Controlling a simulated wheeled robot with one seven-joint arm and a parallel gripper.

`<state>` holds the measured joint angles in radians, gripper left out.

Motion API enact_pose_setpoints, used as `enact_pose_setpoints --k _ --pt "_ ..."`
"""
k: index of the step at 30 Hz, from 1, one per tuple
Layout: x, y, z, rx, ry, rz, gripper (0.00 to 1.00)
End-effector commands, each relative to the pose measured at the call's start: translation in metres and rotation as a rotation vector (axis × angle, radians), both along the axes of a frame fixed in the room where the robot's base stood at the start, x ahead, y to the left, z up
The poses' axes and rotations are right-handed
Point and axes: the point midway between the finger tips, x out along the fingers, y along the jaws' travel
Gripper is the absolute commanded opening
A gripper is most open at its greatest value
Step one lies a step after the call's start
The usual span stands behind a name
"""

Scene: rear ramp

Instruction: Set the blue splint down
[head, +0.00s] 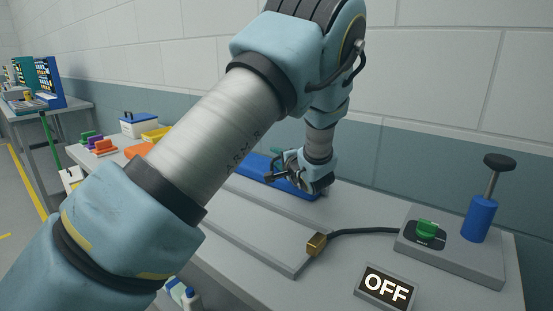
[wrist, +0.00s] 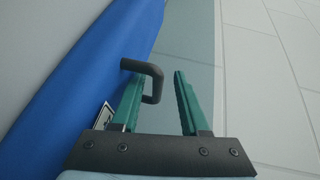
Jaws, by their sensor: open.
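The blue splint (head: 252,165) lies on the grey bench in the head view, partly hidden behind my arm. In the wrist view the splint (wrist: 65,85) fills the left side, with a dark bent handle (wrist: 155,72) sticking out from it. My gripper (wrist: 161,80) is open, with green fingers apart. I cannot tell whether the left finger touches the handle. In the head view my gripper (head: 279,166) is at the splint, and its fingertips are hard to make out.
A long grey tray (head: 250,240) lies in front of the splint. A brass-ended cable (head: 317,243) runs to a panel with a green knob (head: 427,229) and a blue plunger (head: 480,217). An OFF sign (head: 386,288) stands in front. A wall rises behind the bench.

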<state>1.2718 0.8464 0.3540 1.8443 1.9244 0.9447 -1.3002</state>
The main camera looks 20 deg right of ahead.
Motion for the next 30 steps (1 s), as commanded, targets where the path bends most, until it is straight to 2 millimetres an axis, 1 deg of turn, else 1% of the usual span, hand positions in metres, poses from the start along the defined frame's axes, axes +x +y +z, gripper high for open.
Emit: enact_pose_setpoints --k 2,5,8,15,18,21,24,30 --pt "-0.003 0.0 0.0 -0.001 0.0 -0.001 0.45" --pt "-0.014 -0.001 0.001 -0.003 0.0 -0.003 0.45" --pt "-0.031 -0.001 0.003 -0.002 0.001 -0.004 0.45" --pt "-0.082 0.0 0.012 -0.003 0.001 -0.004 0.45" --pt "-0.098 0.001 0.016 -0.002 0.001 -0.003 0.45" --pt "-0.109 0.001 0.018 0.0 0.0 -0.002 0.45" --pt "-0.116 0.002 0.02 -0.001 0.0 -0.001 0.45" --pt "-0.118 0.002 0.021 0.0 0.0 0.0 0.45"
